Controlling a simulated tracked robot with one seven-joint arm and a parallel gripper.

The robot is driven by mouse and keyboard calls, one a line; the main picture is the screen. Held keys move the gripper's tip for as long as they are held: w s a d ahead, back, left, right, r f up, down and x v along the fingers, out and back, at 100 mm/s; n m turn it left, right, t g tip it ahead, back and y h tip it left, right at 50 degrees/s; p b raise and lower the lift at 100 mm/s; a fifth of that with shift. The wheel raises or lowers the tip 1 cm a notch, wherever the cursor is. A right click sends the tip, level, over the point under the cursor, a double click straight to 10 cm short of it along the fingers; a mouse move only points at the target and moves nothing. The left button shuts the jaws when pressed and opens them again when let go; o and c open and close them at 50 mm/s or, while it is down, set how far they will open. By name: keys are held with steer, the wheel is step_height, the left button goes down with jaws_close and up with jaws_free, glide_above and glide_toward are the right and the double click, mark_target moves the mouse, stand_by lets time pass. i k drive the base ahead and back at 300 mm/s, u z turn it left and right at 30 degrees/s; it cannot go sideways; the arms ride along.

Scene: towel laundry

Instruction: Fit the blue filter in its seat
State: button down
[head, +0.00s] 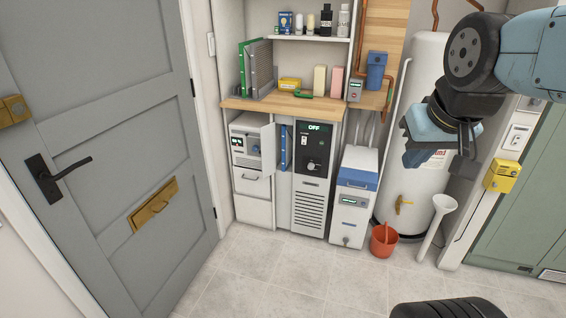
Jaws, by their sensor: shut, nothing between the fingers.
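A flat blue panel (286,148), which looks like the blue filter, stands upright in a narrow gap between the white unit and the dark-fronted unit. I cannot tell whether it is seated in anything. The white unit (243,150) at left has its small door (268,149) swung open beside the panel. A green panel (243,70) and a grey pleated panel (262,66) stand in a rack on the wooden counter above. My gripper (416,160) hangs at the right, in front of the white tank, well away from the blue panel. It is shut and empty.
The dark-fronted unit (311,165) reads OFF. A white unit with a blue band (354,195), an orange bucket (384,239) and a white tank (427,75) stand to its right. A blue canister (376,72) is above. A grey door (115,130) is at left. The middle floor is clear.

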mark_target(288, 132)
steer(key=z, duration=0.1)
steer(key=i, duration=1.85)
steer(key=u, duration=0.55)
steer(key=k, duration=0.8)
steer(key=u, duration=0.2)
steer(key=i, duration=0.8)
steer(key=z, duration=0.1)
